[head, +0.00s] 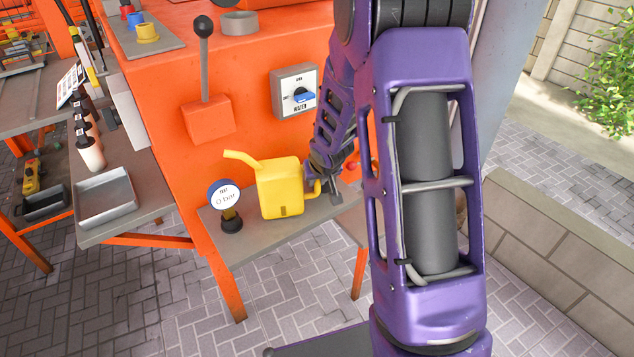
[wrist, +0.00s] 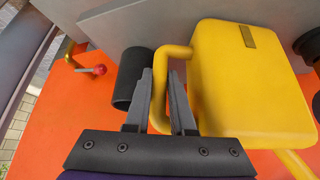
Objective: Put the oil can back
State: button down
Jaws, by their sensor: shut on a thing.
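The yellow oil can (head: 280,188) is at the small grey shelf on the front of the orange machine, its spout pointing up and left. I cannot tell whether its base touches the shelf. In the head view my gripper (head: 318,184) is to the right of the can, at its handle. In the wrist view the can (wrist: 245,85) fills the right side, and my gripper (wrist: 160,100) is shut on its yellow handle (wrist: 172,52). The handle passes between the fingers, which partly hide it.
A round gauge (head: 228,203) stands left of the can on the grey shelf (head: 262,236). A dark cylinder (wrist: 132,80) is close left of my fingers in the wrist view. A lever box (head: 208,118) and a water switch (head: 296,92) are above. A grey tray (head: 106,205) lies left.

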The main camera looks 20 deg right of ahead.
jog(key=shift+r, duration=0.15)
jog(key=c, duration=0.8)
grip_release()
jog(key=shift+f, duration=0.2)
jog(key=shift+o, duration=0.2)
jog(key=shift+s+r, duration=0.2)
jog(key=shift+r, duration=0.35)
jog(key=p+v, duration=0.4)
jog(key=v, duration=0.7)
